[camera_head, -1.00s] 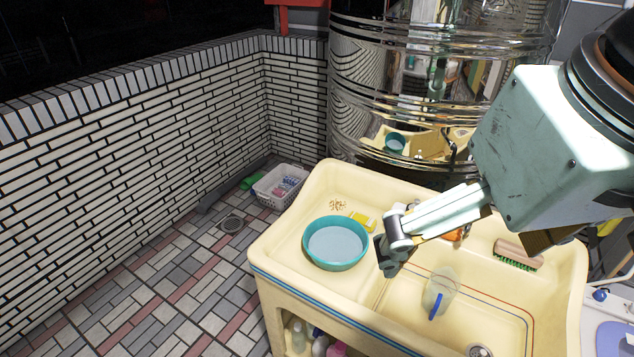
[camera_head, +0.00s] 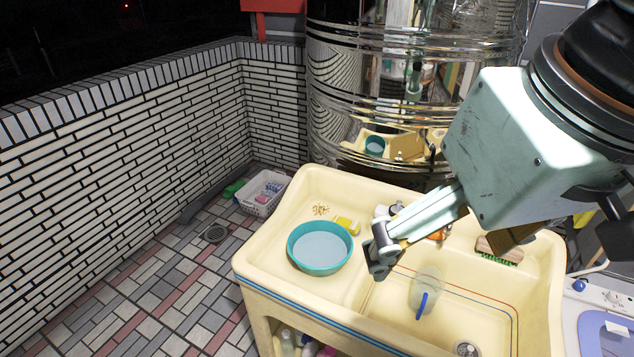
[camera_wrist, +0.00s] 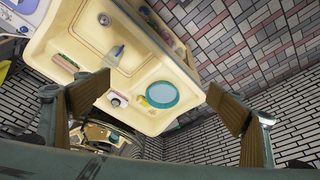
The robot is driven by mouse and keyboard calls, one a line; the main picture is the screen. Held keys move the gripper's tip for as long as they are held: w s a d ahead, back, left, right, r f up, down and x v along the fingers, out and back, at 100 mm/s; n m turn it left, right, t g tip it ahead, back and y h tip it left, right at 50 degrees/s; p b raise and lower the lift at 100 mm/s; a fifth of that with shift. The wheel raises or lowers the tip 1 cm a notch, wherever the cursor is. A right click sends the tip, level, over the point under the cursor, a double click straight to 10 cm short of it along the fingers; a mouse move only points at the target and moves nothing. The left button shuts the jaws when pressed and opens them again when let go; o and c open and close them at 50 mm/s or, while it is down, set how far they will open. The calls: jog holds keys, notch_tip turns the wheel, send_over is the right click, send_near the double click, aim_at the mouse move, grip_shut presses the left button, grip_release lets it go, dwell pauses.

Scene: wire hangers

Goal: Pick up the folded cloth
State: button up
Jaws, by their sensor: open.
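I cannot make out a folded cloth for certain in either view. A small yellow item (camera_head: 346,226) lies on the sink's ledge behind the teal basin (camera_head: 320,262); it is too small to tell what it is. My gripper (camera_head: 378,260) is above the cream sink unit (camera_head: 270,240), to the right of the basin. In the wrist view my gripper (camera_wrist: 158,92) has its two brown-padded fingers wide apart with nothing held between them. The basin also shows between the fingers in that view (camera_wrist: 162,95), some distance off.
A clear jug with a blue handle (camera_head: 426,290) stands in the sink bowl. A green-bristled brush (camera_head: 498,252) lies on the back right rim. A white basket (camera_head: 264,192) stands on the tiled floor beside a brick wall (camera_head: 120,160). A shiny metal tank (camera_head: 400,90) rises behind.

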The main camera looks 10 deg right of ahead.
jog(key=c, duration=1.7)
jog(key=shift+c, duration=0.2)
